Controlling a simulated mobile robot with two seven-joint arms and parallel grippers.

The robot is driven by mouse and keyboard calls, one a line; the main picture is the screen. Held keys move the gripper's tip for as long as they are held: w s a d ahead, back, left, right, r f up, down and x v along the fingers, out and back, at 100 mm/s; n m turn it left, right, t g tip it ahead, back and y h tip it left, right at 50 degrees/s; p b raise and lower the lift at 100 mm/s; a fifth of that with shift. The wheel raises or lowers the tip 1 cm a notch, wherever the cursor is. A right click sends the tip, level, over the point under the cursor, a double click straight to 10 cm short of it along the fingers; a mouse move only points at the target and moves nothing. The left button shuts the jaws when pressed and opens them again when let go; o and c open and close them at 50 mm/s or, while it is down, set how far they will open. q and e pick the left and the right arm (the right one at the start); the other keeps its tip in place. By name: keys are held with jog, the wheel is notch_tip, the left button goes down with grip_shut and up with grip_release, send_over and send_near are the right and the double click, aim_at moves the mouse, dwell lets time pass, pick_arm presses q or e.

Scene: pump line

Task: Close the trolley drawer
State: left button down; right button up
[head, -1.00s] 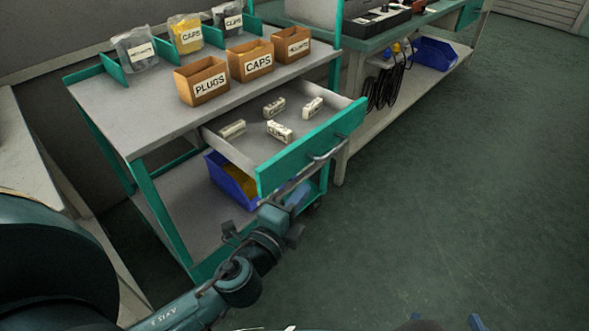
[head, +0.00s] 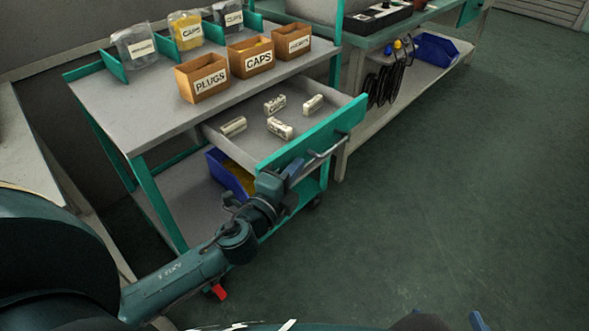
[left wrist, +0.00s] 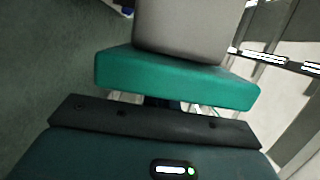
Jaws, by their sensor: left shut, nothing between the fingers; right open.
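The trolley drawer stands pulled out, its green front (head: 338,120) facing the open floor. Its grey handle bar (head: 325,154) runs along that front. Several small pale labelled blocks lie in the drawer. My left gripper (head: 292,174) is shut and empty, close at the left part of the drawer front, below the rim; I cannot tell whether it touches. In the left wrist view, the green drawer front (left wrist: 175,80) lies just ahead of the gripper, with the grey drawer body behind it. Only a blue tip of my right gripper (head: 478,321) shows at the bottom edge.
The trolley top (head: 135,105) carries the PLUGS bin (head: 203,78), the CAPS bin (head: 251,57), another bin and several bags. A blue bin (head: 226,172) sits on the shelf below the drawer. A workbench (head: 395,35) stands behind. The floor at right is clear.

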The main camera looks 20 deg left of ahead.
aim_at(242, 142)
pick_arm(q)
jog(key=w+a, duration=0.2)
jog(key=a, duration=0.3)
jog(key=w+a+b, duration=0.1)
jog(key=w+a, duration=0.1)
jog(key=a, duration=0.4)
jog(key=w+a, duration=0.2)
jog(key=a, duration=0.3)
jog(key=shift+a, duration=0.2)
jog(key=shift+d, duration=0.2)
